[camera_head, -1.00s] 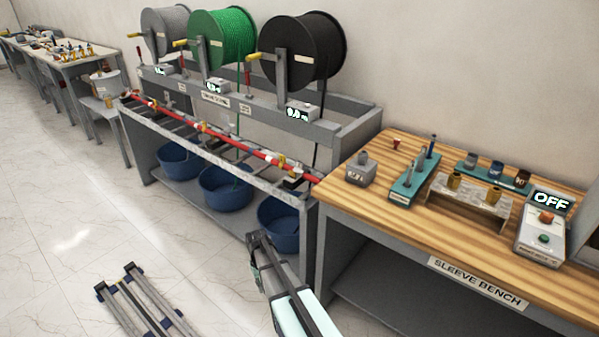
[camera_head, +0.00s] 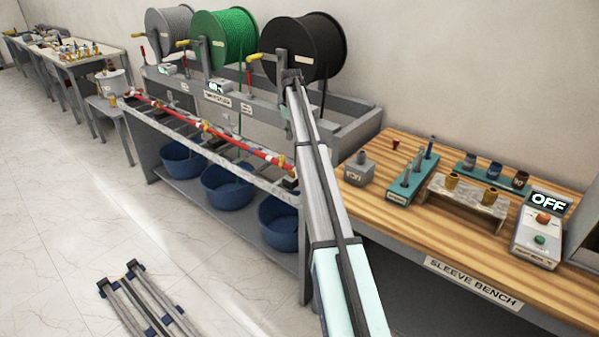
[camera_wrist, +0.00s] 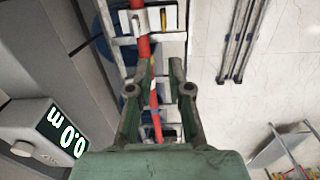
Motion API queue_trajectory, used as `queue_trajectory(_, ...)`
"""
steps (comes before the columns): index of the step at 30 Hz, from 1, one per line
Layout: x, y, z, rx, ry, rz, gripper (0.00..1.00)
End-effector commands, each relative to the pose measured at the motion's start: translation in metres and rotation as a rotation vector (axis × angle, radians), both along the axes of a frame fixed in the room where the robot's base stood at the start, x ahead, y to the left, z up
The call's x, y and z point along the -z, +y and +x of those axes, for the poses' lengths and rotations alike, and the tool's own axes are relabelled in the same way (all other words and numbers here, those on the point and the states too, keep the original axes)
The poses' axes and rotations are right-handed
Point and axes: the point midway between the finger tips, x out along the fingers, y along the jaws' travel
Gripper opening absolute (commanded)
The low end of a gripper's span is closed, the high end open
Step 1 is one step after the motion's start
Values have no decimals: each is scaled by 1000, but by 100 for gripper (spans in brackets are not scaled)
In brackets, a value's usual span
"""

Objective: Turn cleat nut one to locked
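A red cable (camera_head: 220,135) runs along the rack's front, with several small white and yellow fittings on it, such as a yellow fitting (camera_head: 205,127). I cannot tell which of these is cleat nut one. In the wrist view, my gripper (camera_wrist: 160,66) has its two fingers apart with nothing held between them. The red cable (camera_wrist: 144,46) passes below and between the fingers, apparently apart from them. A light bracket with a small yellowish part (camera_wrist: 163,18) lies beyond the fingertips.
A meter box (camera_wrist: 42,130) reading 0.0 m stands at the left of the wrist view. Grey, green (camera_head: 226,38) and black (camera_head: 303,48) reels stand behind the rack. Blue tubs (camera_head: 228,187) sit below. The sleeve bench (camera_head: 475,282) is at right; open floor lies left.

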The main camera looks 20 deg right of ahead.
Motion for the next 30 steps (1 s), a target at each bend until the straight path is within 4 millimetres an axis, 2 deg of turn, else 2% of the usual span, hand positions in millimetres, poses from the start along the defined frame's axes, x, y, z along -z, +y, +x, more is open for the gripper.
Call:
queue_trajectory(5,6,2,-5,-42,10,3,19)
queue_trajectory(8,17,2,-5,-41,10,3,19)
queue_trajectory(30,151,2,-5,-38,10,3,19)
